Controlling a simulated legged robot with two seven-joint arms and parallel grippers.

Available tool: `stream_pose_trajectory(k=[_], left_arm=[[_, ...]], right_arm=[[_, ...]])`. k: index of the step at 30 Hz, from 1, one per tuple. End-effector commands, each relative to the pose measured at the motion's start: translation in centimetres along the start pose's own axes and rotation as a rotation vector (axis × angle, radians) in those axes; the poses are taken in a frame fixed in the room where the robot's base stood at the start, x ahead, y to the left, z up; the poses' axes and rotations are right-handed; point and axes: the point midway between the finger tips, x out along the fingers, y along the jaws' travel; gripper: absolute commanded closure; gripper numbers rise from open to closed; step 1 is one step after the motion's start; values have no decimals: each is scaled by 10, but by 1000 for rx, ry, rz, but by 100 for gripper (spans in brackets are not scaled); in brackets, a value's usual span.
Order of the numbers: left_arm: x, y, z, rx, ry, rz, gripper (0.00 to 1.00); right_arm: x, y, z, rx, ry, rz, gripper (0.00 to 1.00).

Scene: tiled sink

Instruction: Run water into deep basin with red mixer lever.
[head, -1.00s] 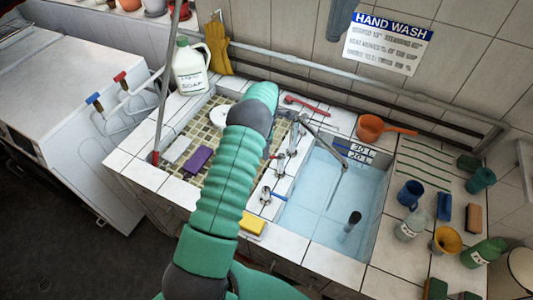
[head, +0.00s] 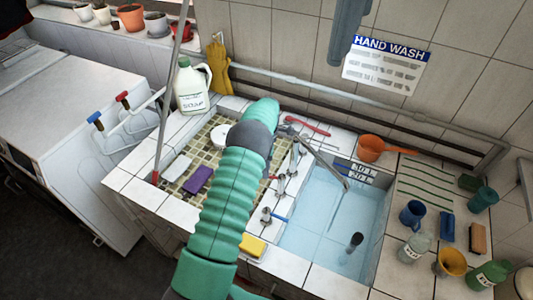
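The deep basin (head: 302,236) is pale blue inside, with litre marks (head: 356,172) on its back wall and a dark-topped upright pipe (head: 354,242). The chrome spout (head: 322,160) reaches over it. I cannot tell whether water is running. Chrome mixer fittings (head: 281,183) stand on the ledge left of the basin. A blue lever (head: 280,217) shows at the near fitting. A small red part shows beside my arm and may be the red lever, mostly covered. My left arm crosses the shallow tiled basin; its gripper is largely hidden behind it. My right gripper is out of view.
A yellow sponge (head: 252,246) lies on the front ledge. An orange scoop (head: 371,148) is behind the basin. Cups and bottles crowd the right counter. A grey pole rises at left.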

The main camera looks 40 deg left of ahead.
Motion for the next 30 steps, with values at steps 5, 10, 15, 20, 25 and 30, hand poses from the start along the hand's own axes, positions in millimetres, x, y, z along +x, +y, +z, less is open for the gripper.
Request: stream_pose_trajectory(k=[5, 10, 15, 20, 25, 30], left_arm=[[-46, 3, -1, 0, 0, 8, 66], [-98, 3, -2, -1, 0, 5, 66], [-138, 4, -2, -1, 0, 1, 66], [-150, 3, -2, -1, -1, -1, 66], [-151, 3, -2, -1, -1, -2, 66], [-151, 3, -2, -1, 0, -1, 66]], right_arm=[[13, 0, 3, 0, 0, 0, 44], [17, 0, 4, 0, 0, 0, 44], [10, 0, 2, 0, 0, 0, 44], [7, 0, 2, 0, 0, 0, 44], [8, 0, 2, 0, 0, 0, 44], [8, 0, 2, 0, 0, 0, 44]])
